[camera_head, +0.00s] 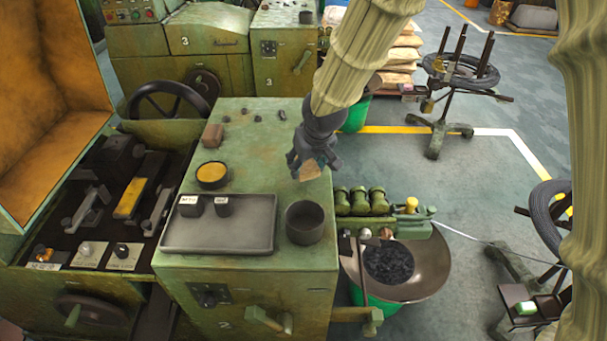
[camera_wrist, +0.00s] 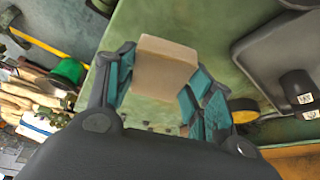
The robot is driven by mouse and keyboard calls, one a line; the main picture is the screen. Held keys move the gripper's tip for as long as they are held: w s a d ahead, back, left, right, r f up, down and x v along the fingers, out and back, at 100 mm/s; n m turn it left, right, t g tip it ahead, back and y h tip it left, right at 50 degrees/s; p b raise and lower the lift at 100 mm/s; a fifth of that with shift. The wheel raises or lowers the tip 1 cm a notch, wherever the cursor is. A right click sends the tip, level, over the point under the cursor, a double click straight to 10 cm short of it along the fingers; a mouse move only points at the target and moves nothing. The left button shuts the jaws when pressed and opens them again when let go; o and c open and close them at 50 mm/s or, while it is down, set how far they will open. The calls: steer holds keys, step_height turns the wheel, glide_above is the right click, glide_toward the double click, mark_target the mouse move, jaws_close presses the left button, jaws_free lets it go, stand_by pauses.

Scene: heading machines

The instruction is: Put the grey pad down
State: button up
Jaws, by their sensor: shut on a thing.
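My gripper (camera_head: 308,170) is over the right part of the green machine top (camera_head: 255,160), pointing down. It is shut on a pad (camera_wrist: 165,65) that looks beige rather than grey in the wrist view. In the head view the pad (camera_head: 309,172) shows as a small tan block below the fingers. The teal-lined fingers flank it in the wrist view. I cannot tell for sure whether the pad touches the top or hangs just above it.
A grey tray (camera_head: 240,245) with two dark labelled blocks lies at the front, and a dark cup (camera_head: 305,222) stands to its right. A dish with yellow contents (camera_head: 212,175), a brown block (camera_head: 212,135) and several small dark pieces (camera_head: 257,118) are further back. The top's middle is bare.

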mark_target(306, 176)
steer(key=shift+s+f, duration=0.1)
steer(key=shift+f, duration=0.65)
steer(key=shift+a+f+p, duration=0.1)
steer(key=shift+f+p, duration=0.4)
steer(key=shift+f, duration=1.05)
steer(key=shift+f, duration=0.1)
steer(key=o, duration=1.1)
steer(key=shift+c, duration=0.2)
steer(key=b+v, duration=0.2)
steer(key=v, duration=1)
